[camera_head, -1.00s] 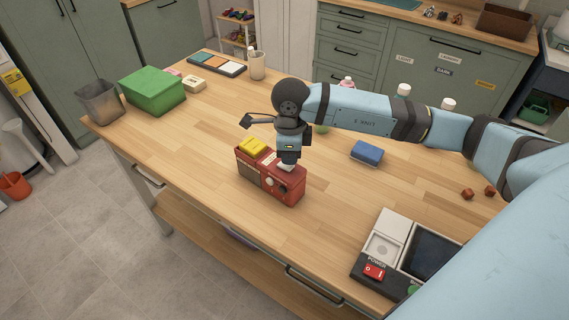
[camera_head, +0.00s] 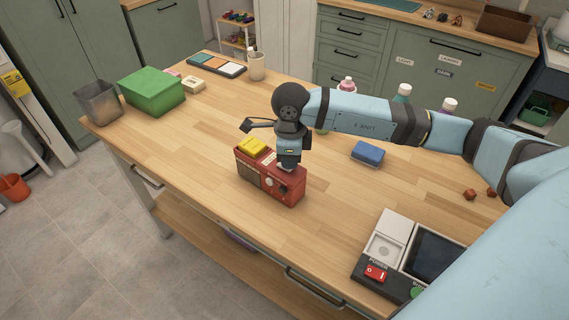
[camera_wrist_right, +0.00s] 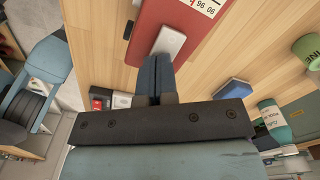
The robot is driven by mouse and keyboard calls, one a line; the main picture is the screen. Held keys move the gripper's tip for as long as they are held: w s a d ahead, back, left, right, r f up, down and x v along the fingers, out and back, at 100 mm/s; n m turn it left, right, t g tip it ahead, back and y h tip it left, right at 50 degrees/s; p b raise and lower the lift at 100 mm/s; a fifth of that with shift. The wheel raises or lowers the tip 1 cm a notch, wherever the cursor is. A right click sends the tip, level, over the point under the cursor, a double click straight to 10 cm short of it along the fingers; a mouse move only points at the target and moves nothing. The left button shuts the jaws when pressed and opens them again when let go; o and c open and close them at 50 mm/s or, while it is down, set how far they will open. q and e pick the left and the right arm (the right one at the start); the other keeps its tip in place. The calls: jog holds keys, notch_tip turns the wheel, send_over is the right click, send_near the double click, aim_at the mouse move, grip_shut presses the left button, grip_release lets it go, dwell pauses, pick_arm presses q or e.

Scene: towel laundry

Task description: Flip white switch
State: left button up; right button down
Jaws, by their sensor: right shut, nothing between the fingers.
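A red box like a radio (camera_head: 285,191) stands on the wooden table, with a yellow block (camera_head: 252,146) on its left part. The white switch (camera_wrist_right: 169,41) shows on the red face in the right wrist view; in the head view it is mostly hidden behind my right gripper. My right gripper (camera_head: 288,166) points down over the right part of the red box. In the right wrist view its fingers (camera_wrist_right: 155,62) are shut with nothing between them, with the tips close beside the white switch. I cannot tell whether they touch it. My left gripper is not in view.
A panel with a red power switch (camera_head: 375,273) lies at the table's front right. A blue sponge-like block (camera_head: 367,152) lies right of the red box. A green box (camera_head: 152,91) and a grey bin (camera_head: 98,101) stand at the left. The table's front left is clear.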

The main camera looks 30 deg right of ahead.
jog(key=shift+f, duration=0.3)
jog(key=shift+r, duration=0.15)
jog(key=shift+r, duration=0.45)
jog(key=shift+r+p, duration=1.35)
jog(key=shift+r, duration=1.6)
jog(key=shift+a, duration=0.15)
